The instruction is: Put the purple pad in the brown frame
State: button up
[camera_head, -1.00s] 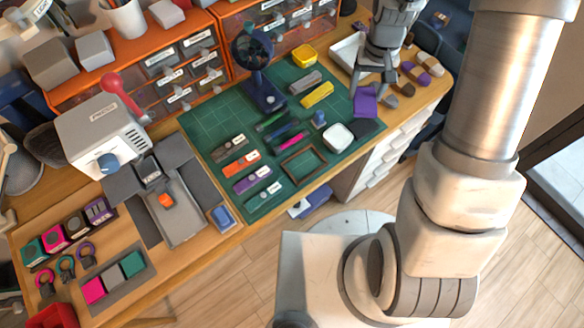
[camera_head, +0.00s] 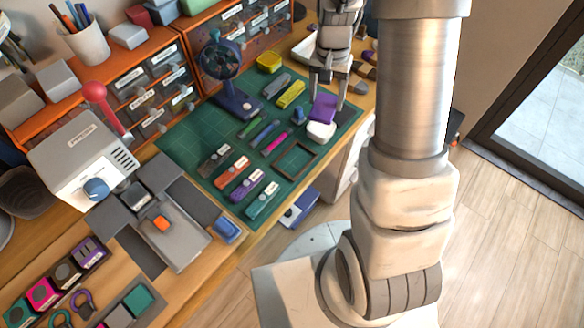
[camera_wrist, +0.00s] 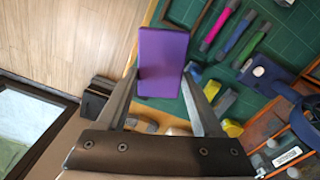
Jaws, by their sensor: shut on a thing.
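The purple pad (camera_head: 323,107) is held at the fingertips of my gripper (camera_head: 328,98), above the right end of the green mat. In the wrist view the purple pad (camera_wrist: 162,62) sits between the two fingers of my gripper (camera_wrist: 160,88), its flat face showing. The brown frame (camera_head: 294,160) lies flat on the mat, nearer the front edge and to the left of the pad. Its inside shows the green mat. A corner of the brown frame (camera_wrist: 196,22) shows at the top of the wrist view.
A white rounded block (camera_head: 320,132) lies between the pad and the frame in the head view. Pens and labelled bars (camera_head: 232,171) lie left of the frame. A blue fan (camera_head: 220,65) stands behind. The table's front edge is close to the frame.

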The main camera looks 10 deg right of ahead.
jog(key=d+m, duration=0.1)
jog(key=m+b, duration=0.1)
jog(key=s+d+f+m, duration=0.1)
jog(key=shift+d, duration=0.35)
jog(key=shift+m, duration=0.5)
jog(key=s+a+f, duration=0.1)
jog(key=a+f, duration=0.1)
jog(key=a, duration=0.1)
jog(key=s+a+f+b, duration=0.1)
jog(key=a+f, duration=0.1)
jog(key=a, duration=0.2)
jog(key=s+a+f+b, duration=0.1)
jog(key=a+f, duration=0.1)
jog(key=a, duration=0.1)
jog(key=shift+s+a+f, duration=0.15)
jog(key=shift+a+f, duration=0.05)
jog(key=shift+f, duration=0.1)
jog(key=shift+f+b, duration=0.75)
jog(key=shift+f, duration=1.3)
jog(key=shift+f+b, duration=0.5)
jog(key=shift+f, duration=0.1)
jog(key=o, duration=1.4)
